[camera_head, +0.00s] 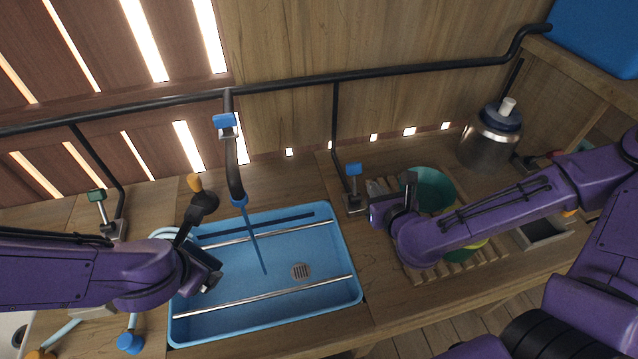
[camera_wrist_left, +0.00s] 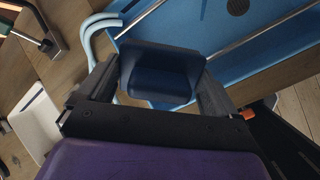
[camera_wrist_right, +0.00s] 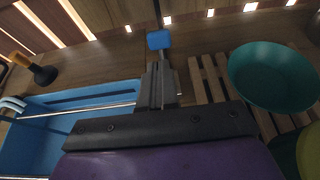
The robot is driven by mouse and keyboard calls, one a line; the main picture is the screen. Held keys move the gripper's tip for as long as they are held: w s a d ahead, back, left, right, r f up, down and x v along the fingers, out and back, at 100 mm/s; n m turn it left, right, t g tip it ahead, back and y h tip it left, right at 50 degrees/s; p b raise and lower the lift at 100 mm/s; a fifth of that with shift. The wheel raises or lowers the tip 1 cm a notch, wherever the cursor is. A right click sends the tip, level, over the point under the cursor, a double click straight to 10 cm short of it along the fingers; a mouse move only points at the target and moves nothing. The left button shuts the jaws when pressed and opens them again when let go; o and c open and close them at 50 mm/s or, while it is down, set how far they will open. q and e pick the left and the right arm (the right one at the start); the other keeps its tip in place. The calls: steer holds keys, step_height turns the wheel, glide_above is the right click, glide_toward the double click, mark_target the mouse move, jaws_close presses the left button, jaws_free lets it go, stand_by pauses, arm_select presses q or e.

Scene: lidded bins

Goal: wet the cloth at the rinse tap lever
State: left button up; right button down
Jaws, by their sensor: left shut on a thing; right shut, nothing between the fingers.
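My left gripper (camera_head: 208,272) is over the left side of the blue sink basin (camera_head: 345,245). In the left wrist view it is shut on a dark blue folded thing (camera_wrist_left: 160,75), which looks like the cloth. A dark tap (camera_head: 234,170) with a blue nozzle stands behind the basin. A thin blue line, looking like water, runs from the nozzle into the basin, right of my left gripper. A lever with a blue handle (camera_head: 353,170) stands right of the basin. My right gripper (camera_head: 382,207) is shut and empty beside it; the handle (camera_wrist_right: 160,40) shows just beyond its fingertips.
A green bowl (camera_head: 432,185) stands on a slatted wooden rack right of the right gripper. A metal canister (camera_head: 488,140) is at the back right. A plunger-like tool (camera_head: 200,205) stands behind the left gripper. A green-handled lever (camera_head: 97,196) is at the left. Two bars cross the basin.

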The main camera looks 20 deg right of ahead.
mark_target(356, 168)
arm_select(q)
steer(key=f, duration=0.1)
steer(key=f+b, duration=0.1)
steer(key=f, duration=0.1)
steer(key=shift+w+d+f, duration=0.15)
steer(key=shift+w+f, duration=0.05)
steer(key=shift+w, duration=0.15)
steer(key=shift+s+r, duration=0.15)
steer(key=shift+r, duration=0.35)
arm_select(e)
steer(key=x, duration=0.9)
steer(key=shift+w+f, duration=0.25)
steer(key=shift+w, duration=0.1)
arm_select(q)
step_height(356, 168, down, 2)
steer(key=shift+f+b, duration=0.2)
steer(key=shift+b, duration=0.8)
arm_select(e)
steer(key=shift+x, duration=0.9)
arm_select(q)
steer(key=shift+f, duration=0.25)
arm_select(e)
steer(key=shift+w, duration=0.35)
arm_select(q)
steer(key=shift+r, duration=0.4)
arm_select(e)
steer(key=shift+r, duration=0.35)
